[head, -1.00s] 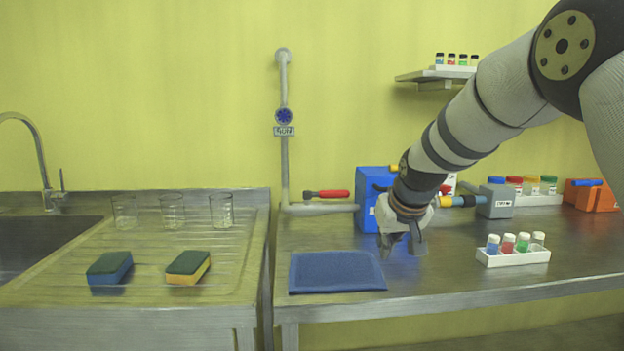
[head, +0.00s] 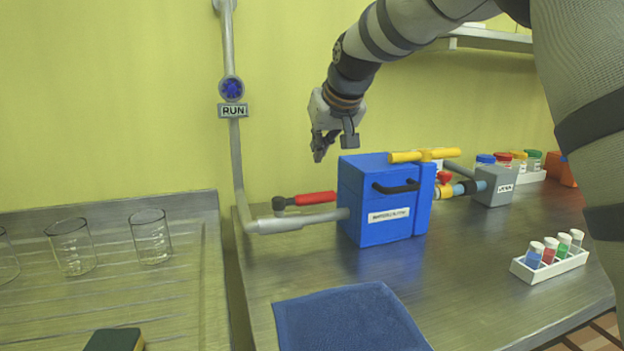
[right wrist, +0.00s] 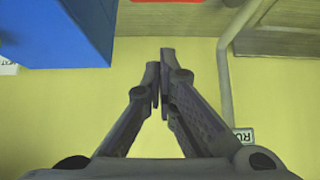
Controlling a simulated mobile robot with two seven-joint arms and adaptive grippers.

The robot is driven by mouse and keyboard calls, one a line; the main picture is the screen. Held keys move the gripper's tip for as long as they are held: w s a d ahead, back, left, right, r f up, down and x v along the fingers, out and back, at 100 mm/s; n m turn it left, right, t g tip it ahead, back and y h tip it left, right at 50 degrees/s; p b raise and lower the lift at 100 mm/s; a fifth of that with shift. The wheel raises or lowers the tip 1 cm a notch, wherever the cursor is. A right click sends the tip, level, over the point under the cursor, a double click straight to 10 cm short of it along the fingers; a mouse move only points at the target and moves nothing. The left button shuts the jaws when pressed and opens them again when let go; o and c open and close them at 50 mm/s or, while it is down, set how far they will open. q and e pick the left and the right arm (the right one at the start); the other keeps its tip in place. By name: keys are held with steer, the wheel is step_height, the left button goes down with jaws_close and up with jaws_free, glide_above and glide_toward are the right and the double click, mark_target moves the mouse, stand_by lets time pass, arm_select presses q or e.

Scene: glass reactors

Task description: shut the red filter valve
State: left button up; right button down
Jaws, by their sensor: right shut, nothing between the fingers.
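The valve's red handle (head: 316,198) sits on the grey pipe (head: 295,220) left of a blue box (head: 365,215) in the head view. It lies roughly along the pipe, and its dark pivot is at its left end. My right gripper (head: 333,147) hangs above and behind the box's left part, higher than the red handle and apart from it. In the right wrist view its fingers (right wrist: 162,78) are closed together with nothing between them. A red strip (right wrist: 165,2), probably the handle, shows at that view's top edge. My left gripper is out of view.
A yellow handle (head: 425,155) lies across the box top, with a black handle on its front. A RUN sign (head: 233,111) hangs on the vertical pipe. A blue mat (head: 350,322) lies in front. A vial rack (head: 550,264) stands right. Beakers stand left.

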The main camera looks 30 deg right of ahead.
mark_target(305, 200)
steer(key=b+x, duration=0.2)
steer(key=x, duration=0.9)
arm_select(q)
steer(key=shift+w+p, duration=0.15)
steer(key=shift+p, duration=0.9)
arm_select(e)
steer(key=s, duration=0.2)
steer(key=s+a, duration=0.1)
steer(key=s, duration=0.1)
steer(key=shift+f, duration=0.1)
